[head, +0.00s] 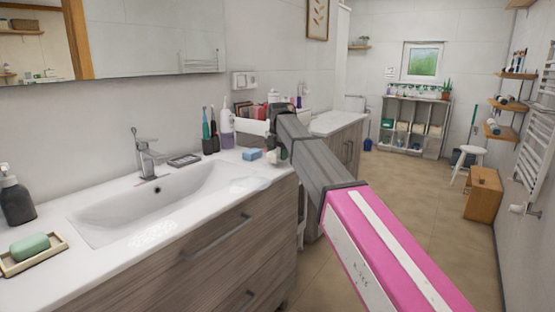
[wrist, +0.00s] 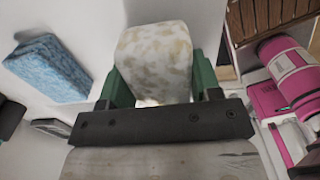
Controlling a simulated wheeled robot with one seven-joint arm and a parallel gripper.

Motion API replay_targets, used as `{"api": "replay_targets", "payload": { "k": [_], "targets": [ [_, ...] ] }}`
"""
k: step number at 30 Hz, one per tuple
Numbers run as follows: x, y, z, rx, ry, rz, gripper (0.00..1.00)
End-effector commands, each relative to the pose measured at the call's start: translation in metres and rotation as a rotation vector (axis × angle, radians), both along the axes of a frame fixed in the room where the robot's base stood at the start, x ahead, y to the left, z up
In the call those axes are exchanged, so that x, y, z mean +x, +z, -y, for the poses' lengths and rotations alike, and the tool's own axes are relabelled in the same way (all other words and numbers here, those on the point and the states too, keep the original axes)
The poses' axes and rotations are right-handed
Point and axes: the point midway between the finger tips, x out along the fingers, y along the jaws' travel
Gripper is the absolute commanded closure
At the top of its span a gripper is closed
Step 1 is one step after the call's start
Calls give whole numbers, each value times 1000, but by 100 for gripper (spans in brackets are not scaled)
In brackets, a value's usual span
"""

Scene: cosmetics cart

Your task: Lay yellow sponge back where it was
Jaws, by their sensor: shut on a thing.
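In the wrist view, a pale, yellow-mottled sponge (wrist: 154,52) stands out between the green fingers of my gripper (wrist: 160,84), which is shut on it. A blue sponge (wrist: 48,68) lies on the white surface to the left of the gripper, apart from it. In the head view the blue sponge (head: 251,154) lies near the right end of the white washbasin counter. My gripper is at the far end of my arm there, just right of the blue sponge, mostly hidden by the arm. I cannot make out the held sponge in the head view.
A cup with toothbrushes (head: 210,143) and a lilac bottle (head: 227,128) stand behind the blue sponge. A dark soap dish (head: 185,159) lies beside the basin (head: 165,200). Pink rolled and boxed items (wrist: 285,70) are close to the gripper's right in the wrist view.

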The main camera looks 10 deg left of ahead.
Motion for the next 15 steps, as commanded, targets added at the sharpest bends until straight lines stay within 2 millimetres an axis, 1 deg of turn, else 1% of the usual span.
{"api": "replay_targets", "payload": {
  "k": [1, 4, 14, 15],
  "targets": [
    [-1, -8, 0, -1, 0, -1, 61],
    [-1, -19, 0, -1, 0, -1, 61],
    [0, -21, 0, 0, -1, 0, 61],
    [0, -21, 0, 0, -1, 0, 39]
  ]
}}
